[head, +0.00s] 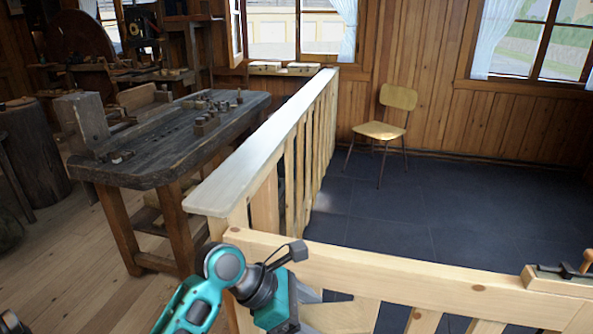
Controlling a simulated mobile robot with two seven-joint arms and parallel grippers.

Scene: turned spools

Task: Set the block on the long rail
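The long rail (268,135) is a pale wooden top board on slatted balusters, running from the front middle toward the window wall. Its top looks bare. My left gripper (308,297) is at the bottom middle, close to the shorter front rail (400,280) and below the long rail's near end. I cannot tell which block the task means. My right gripper is not in view.
The dark workbench (170,140) stands left of the long rail. A pale wooden piece with a dark tool (560,277) is at the front rail's right end. A yellow chair (382,128) stands on the dark floor beyond. That floor is mostly clear.

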